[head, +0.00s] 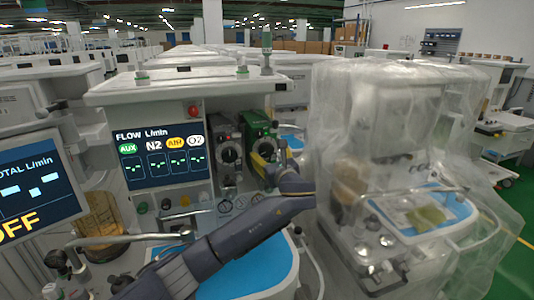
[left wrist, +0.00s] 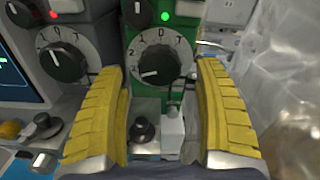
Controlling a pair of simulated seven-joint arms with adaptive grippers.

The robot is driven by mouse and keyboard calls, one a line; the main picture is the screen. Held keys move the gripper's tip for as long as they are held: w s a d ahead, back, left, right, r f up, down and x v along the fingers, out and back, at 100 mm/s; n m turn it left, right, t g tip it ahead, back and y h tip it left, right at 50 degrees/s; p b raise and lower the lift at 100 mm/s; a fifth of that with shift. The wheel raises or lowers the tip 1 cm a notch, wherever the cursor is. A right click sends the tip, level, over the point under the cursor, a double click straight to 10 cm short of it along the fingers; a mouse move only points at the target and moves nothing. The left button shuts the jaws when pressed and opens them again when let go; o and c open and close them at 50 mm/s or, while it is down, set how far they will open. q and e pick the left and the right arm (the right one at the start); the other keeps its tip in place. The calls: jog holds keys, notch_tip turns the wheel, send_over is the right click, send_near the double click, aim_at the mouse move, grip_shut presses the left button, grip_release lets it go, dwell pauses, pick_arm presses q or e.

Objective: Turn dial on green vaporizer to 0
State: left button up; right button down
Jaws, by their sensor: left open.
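The green vaporizer (head: 256,130) stands on the cart to the right of the flow screen. In the left wrist view its dial (left wrist: 158,62) has a black knob and a pale numbered ring, with a green light above it. My left gripper (head: 279,152) is at the vaporizer's right front in the head view. In the left wrist view its yellow padded fingers (left wrist: 163,110) are apart, below and to either side of the dial, with nothing between them held. The dial's exact setting is hard to read. My right gripper is not in view.
A dark grey vaporizer (head: 228,150) with a similar dial (left wrist: 68,62) stands directly left of the green one. A flow screen (head: 162,155) is further left. A plastic-wrapped cart (head: 400,110) stands close on the right. A blue work surface (head: 255,275) lies below.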

pick_arm(q)
jog(key=shift+x, duration=1.25)
jog(key=c, duration=1.3)
jog(key=shift+o, duration=0.2)
jog(key=shift+a+m+y, duration=0.15)
jog(key=shift+m+y, duration=0.15)
jog(key=shift+m, duration=3)
jog(key=o, duration=1.3)
jog(key=shift+c, duration=0.2)
